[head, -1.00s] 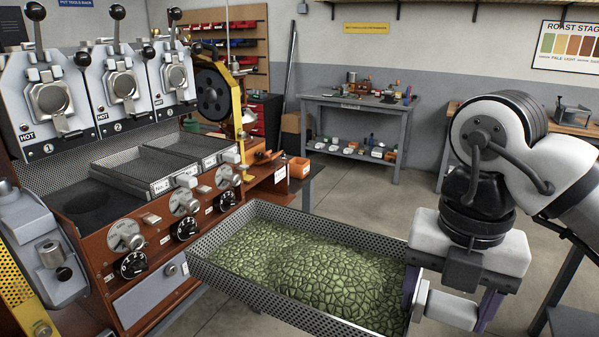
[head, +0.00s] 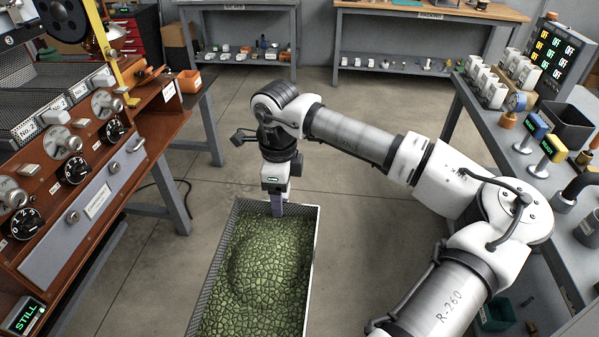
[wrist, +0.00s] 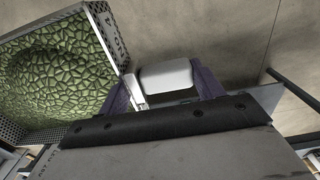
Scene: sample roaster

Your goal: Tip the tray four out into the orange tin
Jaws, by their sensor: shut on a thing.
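The held tray (head: 312,262) is a long perforated metal tray filled with green beans (head: 258,265), heaped in the middle. It hangs over open floor at the bottom centre of the head view, roughly level, its near end cut off. My gripper (head: 277,205) is at its far end. In the wrist view my gripper (wrist: 164,85) has its purple fingers either side of the tray's white handle (wrist: 164,74). Marks on the tray's end wall (wrist: 108,28) are too small to read surely. An open orange box (head: 188,83), possibly the orange tin, stands beyond the roaster's right end.
The brown roaster bench (head: 150,128) with knobs and other trays (head: 25,130) is on the left. A grey bench (head: 510,160) with cups, scales and a dark bin (head: 567,127) is on the right. Two benches stand at the back.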

